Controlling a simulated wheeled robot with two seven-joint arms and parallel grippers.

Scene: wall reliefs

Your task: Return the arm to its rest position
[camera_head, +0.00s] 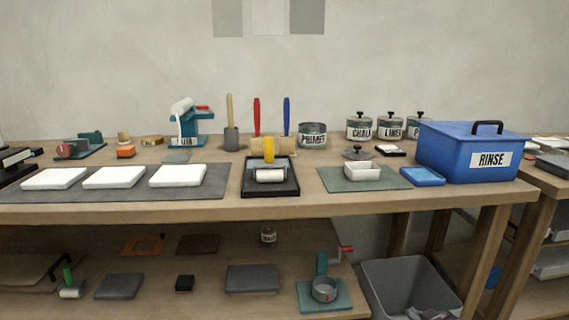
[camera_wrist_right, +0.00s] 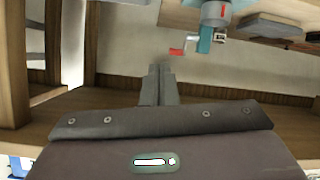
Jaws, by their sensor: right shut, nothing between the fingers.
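My right gripper (camera_wrist_right: 158,72) shows in the right wrist view. Its grey fingers are together, with nothing between them. They point toward the open space by the workbench's lower level, where a teal clamp device with a red crank (camera_wrist_right: 205,40) appears beyond the fingertips. The gripper looks apart from that device. The dark wrist housing (camera_wrist_right: 160,125) fills the bottom of that view. In the head view I make out neither gripper clearly, and my left gripper does not show.
The workbench top (camera_head: 300,207) holds white slabs (camera_head: 115,177), a black tray with a roller (camera_head: 270,188), a white dish (camera_head: 362,171) and a blue RINSE bin (camera_head: 470,150). A grey waste bin (camera_head: 410,275) stands below, beside the lower shelf (camera_head: 215,260). Another table (camera_head: 545,182) is at right.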

